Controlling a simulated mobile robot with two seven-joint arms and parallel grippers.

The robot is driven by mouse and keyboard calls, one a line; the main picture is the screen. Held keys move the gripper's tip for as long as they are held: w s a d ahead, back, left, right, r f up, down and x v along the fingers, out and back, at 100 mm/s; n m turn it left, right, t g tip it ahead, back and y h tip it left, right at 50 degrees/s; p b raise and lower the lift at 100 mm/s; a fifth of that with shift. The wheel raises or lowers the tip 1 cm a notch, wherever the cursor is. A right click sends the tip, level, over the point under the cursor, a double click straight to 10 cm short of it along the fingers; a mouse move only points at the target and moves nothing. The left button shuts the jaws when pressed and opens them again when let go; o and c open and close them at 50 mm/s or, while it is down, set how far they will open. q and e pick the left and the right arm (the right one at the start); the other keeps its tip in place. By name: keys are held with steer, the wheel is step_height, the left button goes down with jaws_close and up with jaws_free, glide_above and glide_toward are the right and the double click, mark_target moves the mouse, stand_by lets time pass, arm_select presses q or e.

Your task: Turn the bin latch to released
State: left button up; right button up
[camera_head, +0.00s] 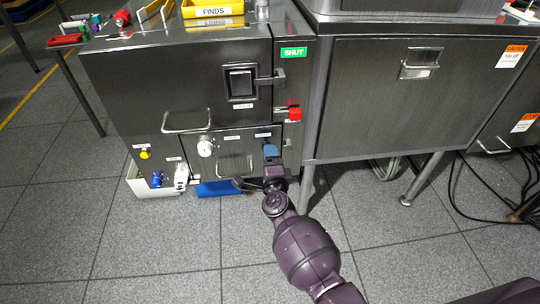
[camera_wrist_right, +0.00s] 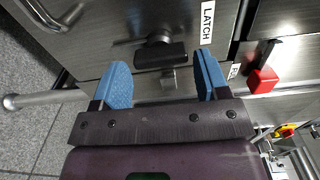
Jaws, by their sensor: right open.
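The bin latch is a dark knob (camera_wrist_right: 160,52) on the grey cabinet front, beside a white LATCH label (camera_wrist_right: 207,20) in the right wrist view. Its bar lies roughly across that picture. My right gripper (camera_wrist_right: 164,78) is open and empty, its blue fingertips apart on either side of the knob, which shows beyond them. I cannot tell whether they touch it. In the head view the right gripper (camera_head: 271,152) is at the lower right of the cabinet front and hides the knob. My left gripper is out of view.
A red handle (camera_head: 294,113) sits above right of the gripper; it also shows in the wrist view (camera_wrist_right: 262,78). The cabinet (camera_head: 130,85) has a bar handle (camera_head: 187,121) and a white knob (camera_head: 205,148). A blue tray (camera_head: 217,188) lies below. Open floor is in front.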

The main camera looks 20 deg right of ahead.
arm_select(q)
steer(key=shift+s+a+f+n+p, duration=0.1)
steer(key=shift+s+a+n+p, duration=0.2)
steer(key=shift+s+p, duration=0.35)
arm_select(e)
steer(key=v, duration=0.9)
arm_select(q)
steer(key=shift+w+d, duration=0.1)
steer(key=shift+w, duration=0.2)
arm_select(e)
steer(key=shift+r, duration=0.1)
